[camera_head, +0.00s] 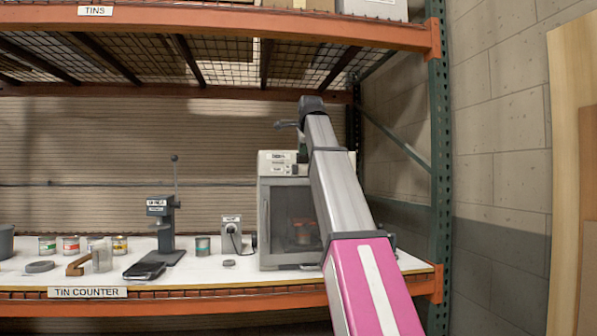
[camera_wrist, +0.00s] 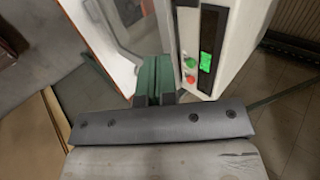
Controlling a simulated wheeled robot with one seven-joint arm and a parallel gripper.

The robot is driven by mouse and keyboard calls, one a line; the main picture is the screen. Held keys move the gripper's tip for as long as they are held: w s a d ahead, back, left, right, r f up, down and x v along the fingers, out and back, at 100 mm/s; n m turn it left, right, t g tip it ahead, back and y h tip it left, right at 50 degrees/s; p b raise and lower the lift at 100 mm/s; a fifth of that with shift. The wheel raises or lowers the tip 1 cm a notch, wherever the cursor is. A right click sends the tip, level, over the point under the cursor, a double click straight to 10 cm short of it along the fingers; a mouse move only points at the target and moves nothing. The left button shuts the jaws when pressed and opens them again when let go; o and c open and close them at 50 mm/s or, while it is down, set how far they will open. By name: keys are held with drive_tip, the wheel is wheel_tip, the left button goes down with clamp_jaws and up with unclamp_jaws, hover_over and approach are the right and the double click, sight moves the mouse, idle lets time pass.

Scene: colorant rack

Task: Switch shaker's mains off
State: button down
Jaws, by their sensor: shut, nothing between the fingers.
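The shaker (camera_head: 288,195) is a light grey cabinet with a dark window in its door, standing at the right of the counter. Tins show dimly behind the window. In the wrist view, the shaker's front panel (camera_wrist: 205,55) carries a lit green display, a green button (camera_wrist: 190,62) and a red button (camera_wrist: 190,79). A small grey box (camera_head: 231,235) with a dark round part and a cord stands left of the shaker; its label is too small to read. My gripper (camera_wrist: 154,99) is shut and empty, apart from the buttons in the picture. My arm partly hides the shaker.
The white counter (camera_head: 205,270) also holds a dark lever press (camera_head: 165,225), several tins, a black flat device (camera_head: 144,271) and a wooden piece (camera_head: 78,265). A green rack upright (camera_head: 440,170) stands at the right. An orange shelf beam (camera_head: 240,25) runs overhead.

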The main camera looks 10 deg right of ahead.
sight(297, 169)
drive_tip(key=shift+w+f, duration=0.1)
drive_tip(key=w+r+x, duration=0.1)
drive_tip(key=x, duration=1.2)
drive_tip(key=shift+w+r, duration=0.25)
drive_tip(key=shift+w, duration=0.05)
drive_tip(key=shift+w+f+t, duration=0.1)
drive_tip(key=shift+w+t, duration=0.2)
drive_tip(key=shift+t, duration=0.2)
drive_tip(key=shift+r, duration=0.9)
